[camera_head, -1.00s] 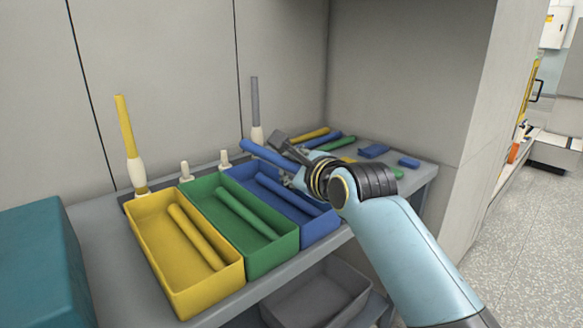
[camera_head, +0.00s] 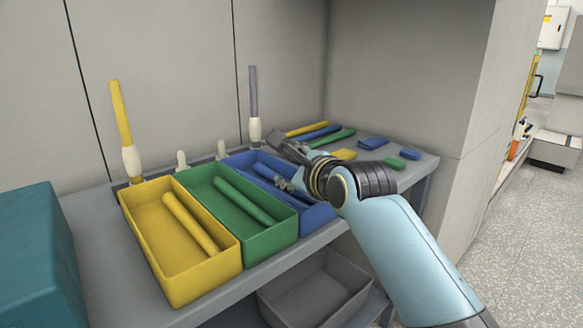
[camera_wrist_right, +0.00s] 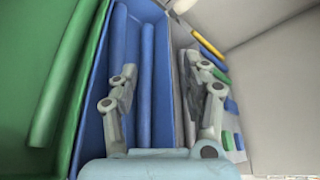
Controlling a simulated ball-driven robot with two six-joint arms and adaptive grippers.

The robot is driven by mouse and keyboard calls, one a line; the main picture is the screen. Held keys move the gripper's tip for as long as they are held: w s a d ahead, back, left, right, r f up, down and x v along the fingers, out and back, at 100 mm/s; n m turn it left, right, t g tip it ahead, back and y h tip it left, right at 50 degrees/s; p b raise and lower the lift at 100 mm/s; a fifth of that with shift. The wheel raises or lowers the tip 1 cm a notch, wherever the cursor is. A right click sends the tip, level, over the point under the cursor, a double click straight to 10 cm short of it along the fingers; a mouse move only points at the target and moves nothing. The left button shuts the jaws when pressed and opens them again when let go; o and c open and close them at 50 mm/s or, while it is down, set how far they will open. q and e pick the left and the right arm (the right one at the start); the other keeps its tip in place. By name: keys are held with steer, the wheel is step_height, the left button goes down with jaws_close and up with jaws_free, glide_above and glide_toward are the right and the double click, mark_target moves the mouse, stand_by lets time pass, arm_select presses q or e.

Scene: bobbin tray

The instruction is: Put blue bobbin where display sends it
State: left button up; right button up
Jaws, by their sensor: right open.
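My right gripper (camera_head: 280,161) is open over the blue tray (camera_head: 233,159). In the wrist view the blue tray (camera_wrist_right: 91,130) lies beneath its spread fingers (camera_wrist_right: 160,75). Inside are two blue bobbins lying lengthwise, one at the left (camera_wrist_right: 118,50) and one nearer the middle (camera_wrist_right: 146,95). The gripper partly covers them in the head view, and I cannot tell which one it held. I cannot make out a display. My left gripper is not in view.
A green tray (camera_head: 274,240) and a yellow tray (camera_head: 205,288) each hold a bobbin. Behind them stand an upright yellow bobbin (camera_head: 121,112), a grey one (camera_head: 253,90) and two bare pegs. Loose bobbins (camera_head: 330,139) and small blocks lie right. A grey bin (camera_head: 318,310) sits below.

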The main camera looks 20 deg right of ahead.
steer(key=shift+s, duration=0.2)
steer(key=p+v, duration=0.4)
steer(key=v, duration=1.5)
steer(key=shift+s+p, duration=0.3)
steer(key=shift+p, duration=0.05)
steer(key=shift+r, duration=0.15)
